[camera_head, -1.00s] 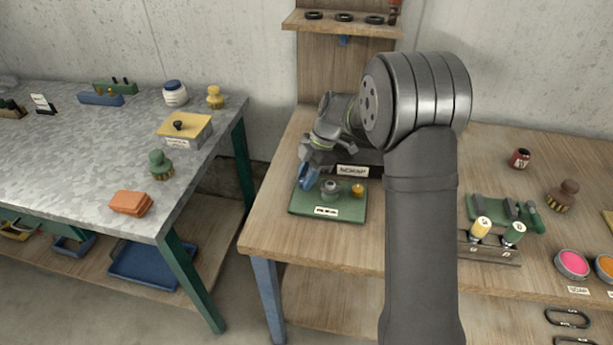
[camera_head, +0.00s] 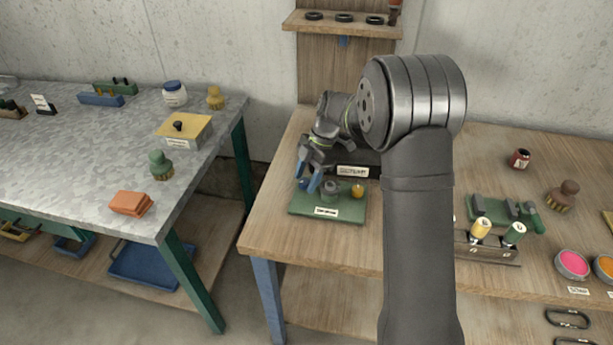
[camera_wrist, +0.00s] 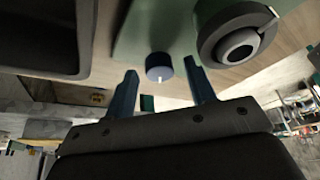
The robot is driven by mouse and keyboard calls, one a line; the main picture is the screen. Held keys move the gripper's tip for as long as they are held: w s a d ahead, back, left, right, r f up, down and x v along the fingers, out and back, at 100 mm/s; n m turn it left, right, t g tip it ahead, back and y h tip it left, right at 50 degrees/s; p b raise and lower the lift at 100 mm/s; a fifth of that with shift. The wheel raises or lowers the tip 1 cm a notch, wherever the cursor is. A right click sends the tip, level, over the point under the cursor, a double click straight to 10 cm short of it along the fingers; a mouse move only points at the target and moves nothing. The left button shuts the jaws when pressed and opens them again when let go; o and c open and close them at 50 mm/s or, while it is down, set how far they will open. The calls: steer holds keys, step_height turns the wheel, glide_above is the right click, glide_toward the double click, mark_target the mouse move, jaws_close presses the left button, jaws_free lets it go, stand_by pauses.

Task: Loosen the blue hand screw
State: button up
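The blue hand screw (camera_wrist: 159,66) is a small dark knob with a white mark, on the green fixture plate (camera_wrist: 130,40). In the head view it shows as a dark blue spot (camera_head: 303,184) at the plate's back left, partly behind my fingers. My gripper (camera_head: 308,178) is open, its two blue fingers spread apart above the screw. In the wrist view the screw appears between the fingertips of my gripper (camera_wrist: 160,66), with a gap on each side. Contact is not visible.
A round grey fitting (camera_head: 330,190) and a yellow knob (camera_head: 357,190) stand on the same plate, right of the screw. A dark labelled tray (camera_head: 368,160) lies behind. The wooden table (camera_head: 270,225) is clear in front and to the left.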

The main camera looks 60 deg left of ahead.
steer(key=v, duration=1.7)
steer(key=shift+r, duration=0.15)
steer(key=x, duration=1.7)
